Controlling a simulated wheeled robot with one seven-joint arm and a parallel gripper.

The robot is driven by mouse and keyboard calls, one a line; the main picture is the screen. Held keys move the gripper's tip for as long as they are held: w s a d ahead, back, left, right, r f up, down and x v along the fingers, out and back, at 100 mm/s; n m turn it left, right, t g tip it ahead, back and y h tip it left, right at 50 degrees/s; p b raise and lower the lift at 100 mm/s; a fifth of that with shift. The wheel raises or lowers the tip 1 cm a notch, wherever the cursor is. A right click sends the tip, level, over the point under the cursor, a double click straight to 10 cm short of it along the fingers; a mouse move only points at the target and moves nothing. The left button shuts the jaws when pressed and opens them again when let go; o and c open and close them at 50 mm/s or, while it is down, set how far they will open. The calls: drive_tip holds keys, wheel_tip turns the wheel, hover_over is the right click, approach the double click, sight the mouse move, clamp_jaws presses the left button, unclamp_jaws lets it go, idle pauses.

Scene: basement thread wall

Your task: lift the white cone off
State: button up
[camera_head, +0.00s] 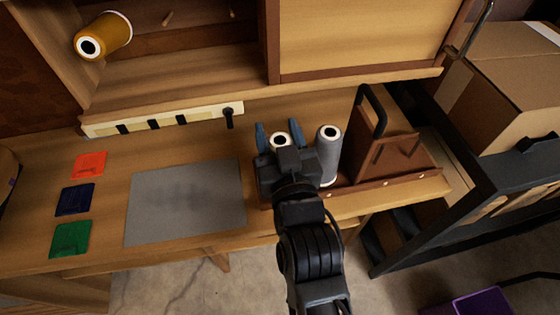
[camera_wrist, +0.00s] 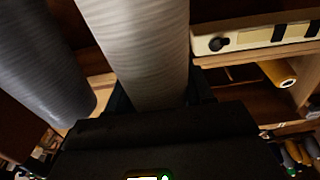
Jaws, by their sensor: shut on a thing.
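The white cone (camera_head: 279,139) stands mostly hidden behind my gripper in the head view, with only its top showing. In the wrist view the white cone (camera_wrist: 145,50) is a pale thread-wound column running down between my fingers. My gripper (camera_head: 281,134) is shut on it, one blue finger on either side. I cannot tell whether its base is clear of the wooden stand (camera_head: 395,180). A grey cone (camera_head: 328,150) stands upright just right of it, apart from my gripper, and also shows in the wrist view (camera_wrist: 45,60).
A brown wooden piece with a dark handle (camera_head: 376,110) rises right of the grey cone. A strip with black hooks (camera_head: 165,119) lies along the back. A yellow cone (camera_head: 115,32) is on the shelf. The grey mat (camera_head: 185,200) is bare, beside red, blue and green squares.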

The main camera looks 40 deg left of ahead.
clamp_jaws()
